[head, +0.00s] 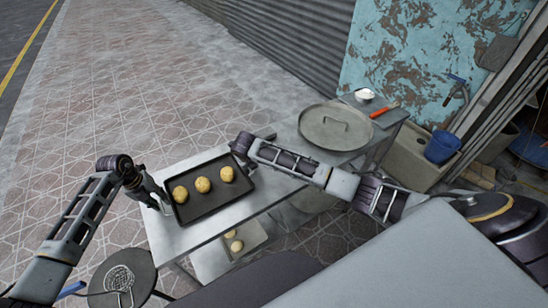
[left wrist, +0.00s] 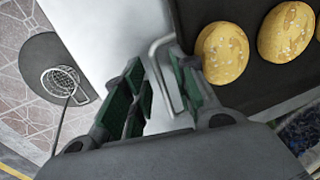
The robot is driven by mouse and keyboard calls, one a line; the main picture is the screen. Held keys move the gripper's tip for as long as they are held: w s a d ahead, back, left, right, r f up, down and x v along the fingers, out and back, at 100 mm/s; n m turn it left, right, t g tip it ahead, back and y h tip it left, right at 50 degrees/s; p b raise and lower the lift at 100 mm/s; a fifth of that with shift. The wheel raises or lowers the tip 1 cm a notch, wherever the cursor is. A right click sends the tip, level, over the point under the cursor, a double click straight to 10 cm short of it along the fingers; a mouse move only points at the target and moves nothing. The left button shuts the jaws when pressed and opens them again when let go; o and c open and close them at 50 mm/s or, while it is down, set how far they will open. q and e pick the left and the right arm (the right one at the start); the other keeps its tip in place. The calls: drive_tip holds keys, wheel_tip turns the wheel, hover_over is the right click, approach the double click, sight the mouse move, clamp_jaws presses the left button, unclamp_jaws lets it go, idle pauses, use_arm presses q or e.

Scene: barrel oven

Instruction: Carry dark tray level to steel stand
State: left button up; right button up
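The dark tray (head: 207,206) lies flat on a steel-topped stand (head: 174,232) and carries three seeded golden buns (head: 202,185). A corner of the dark tray (left wrist: 258,88) and some buns also show in the left wrist view. My left gripper (head: 161,205) is at the tray's left end. In the left wrist view my left gripper (left wrist: 160,95) is open, with the tray's wire handle (left wrist: 158,65) between its fingers and a gap still visible. My right gripper (head: 246,160) is at the tray's right end; its fingers are too hidden to tell their state.
A round metal lid (head: 335,126) with a handle lies on the steel top farther right, near a red-handled tool (head: 385,109) and a white bowl (head: 364,94). Two pale buns lie on a lower shelf tray (head: 247,238). A wire skimmer (head: 119,279) rests on a round dark surface.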

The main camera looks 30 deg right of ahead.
use_arm(q)
drive_tip(key=shift+r, duration=0.15)
wheel_tip(320, 180, up, 12)
drive_tip(key=a, duration=0.2)
drive_tip(key=shift+a+f, duration=0.2)
drive_tip(key=shift+f, duration=0.05)
idle(0.5)
use_arm(e)
drive_tip(key=v, duration=1.2)
idle(0.5)
use_arm(q)
drive_tip(key=shift+s, duration=0.1)
idle(0.3)
